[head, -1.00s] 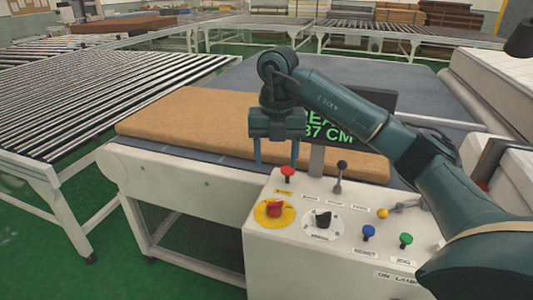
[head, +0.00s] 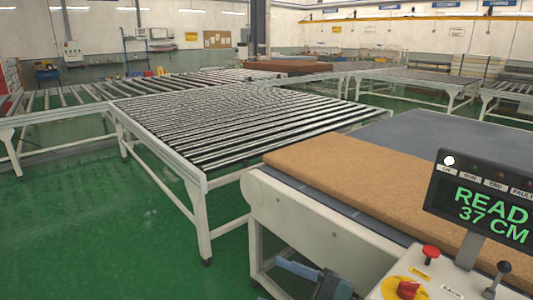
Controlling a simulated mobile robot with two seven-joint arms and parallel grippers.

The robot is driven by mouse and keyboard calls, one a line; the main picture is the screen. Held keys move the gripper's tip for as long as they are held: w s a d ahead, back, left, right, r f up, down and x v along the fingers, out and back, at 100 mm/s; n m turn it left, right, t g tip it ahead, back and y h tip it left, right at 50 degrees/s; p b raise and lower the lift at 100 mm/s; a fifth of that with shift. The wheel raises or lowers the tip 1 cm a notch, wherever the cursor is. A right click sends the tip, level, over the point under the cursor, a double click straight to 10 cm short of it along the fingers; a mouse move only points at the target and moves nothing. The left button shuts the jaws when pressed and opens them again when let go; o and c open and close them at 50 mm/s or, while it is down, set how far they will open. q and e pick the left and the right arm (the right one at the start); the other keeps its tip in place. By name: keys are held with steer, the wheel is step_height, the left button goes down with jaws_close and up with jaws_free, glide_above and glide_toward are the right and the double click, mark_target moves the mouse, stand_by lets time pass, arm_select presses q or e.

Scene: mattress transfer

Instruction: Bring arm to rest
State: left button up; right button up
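A dark teal piece of my own arm (head: 318,284) shows at the bottom edge in the head view, left of the control panel and in front of the machine's white frame. It is cut off by the picture edge. I cannot tell for sure which part it is or whether its fingers are apart. No object shows in it. The brown mattress slab (head: 375,190) lies flat on the machine's grey bed (head: 440,140), apart from this arm piece. My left gripper does not show.
The white control panel (head: 452,289) stands at the bottom right, with a red button (head: 430,252), a red and yellow switch (head: 405,289) and a black lever (head: 498,274). A roller conveyor (head: 230,125) fills the middle. Green floor (head: 90,230) is free at left.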

steer(key=s+d+f+m+t+h, duration=0.2)
steer(key=d+f+m+t+h, duration=0.2)
steer(key=f+m+h, duration=0.4)
steer(key=s+d+f+m+t+h, duration=0.3)
steer(key=d+f+m+h, duration=0.3)
steer(key=f+m, duration=0.5)
steer(key=shift+s+d+f+m+t+h, duration=0.2)
steer(key=shift+m+t+h, duration=0.3)
steer(key=shift+m+h, duration=0.6)
steer(key=s+f+g, duration=0.1)
steer(key=s+f, duration=0.1)
steer(key=s+d+f+m+g, duration=0.1)
steer(key=s+f, duration=0.1)
steer(key=s+f+g+h, duration=0.1)
steer(key=s+f, duration=0.1)
steer(key=shift+s+d+m+p, duration=0.2)
steer(key=shift+s+m+p, duration=0.1)
steer(key=shift+s, duration=0.05)
